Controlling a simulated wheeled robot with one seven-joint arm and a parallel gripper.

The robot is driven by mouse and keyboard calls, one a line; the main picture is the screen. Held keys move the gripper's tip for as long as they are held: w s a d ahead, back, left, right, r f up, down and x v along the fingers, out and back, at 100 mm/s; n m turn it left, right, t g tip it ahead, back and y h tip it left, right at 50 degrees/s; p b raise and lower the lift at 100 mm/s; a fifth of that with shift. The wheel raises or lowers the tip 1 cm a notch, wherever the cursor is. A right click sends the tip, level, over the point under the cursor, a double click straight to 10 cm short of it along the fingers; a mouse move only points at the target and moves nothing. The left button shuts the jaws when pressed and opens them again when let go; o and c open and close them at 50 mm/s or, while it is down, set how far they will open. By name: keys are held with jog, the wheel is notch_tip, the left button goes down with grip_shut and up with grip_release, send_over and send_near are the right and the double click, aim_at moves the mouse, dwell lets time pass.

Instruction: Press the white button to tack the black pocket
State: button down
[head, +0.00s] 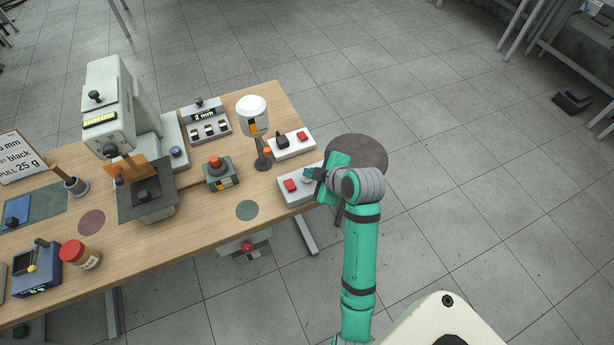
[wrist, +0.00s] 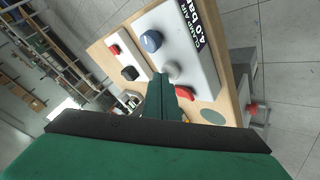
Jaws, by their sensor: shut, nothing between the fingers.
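My gripper (wrist: 161,98) is shut and empty, with its green fingertips beside the white button (wrist: 171,70) in the wrist view. I cannot tell whether they touch it. The button sits on a light box between a blue knob (wrist: 151,41) and a red button (wrist: 184,93); the box is labelled for clamp air at 4.0 bar. In the head view my gripper (head: 312,175) is over the right side of this box (head: 290,199) and hides the white button. A black piece, likely the pocket (head: 130,211), lies under the white machine's head (head: 107,121).
A second light box (head: 292,153) with a red button and black switch stands just behind. A round stool (head: 359,149) is beyond the table's right edge.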

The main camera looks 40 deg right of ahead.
jog(key=shift+w+a+f, duration=0.15)
jog(key=shift+a+f, duration=0.05)
jog(key=shift+w+f, duration=0.15)
jog(key=shift+w, duration=0.05)
dwell(0.4)
jog(key=shift+a, duration=0.2)
jog(key=shift+s+d, duration=0.2)
jog(key=shift+d, duration=0.1)
jog(key=shift+s+d+r, duration=0.2)
jog(key=shift+r, duration=0.2)
jog(key=shift+s+r, duration=0.15)
jog(key=shift+r, duration=0.55)
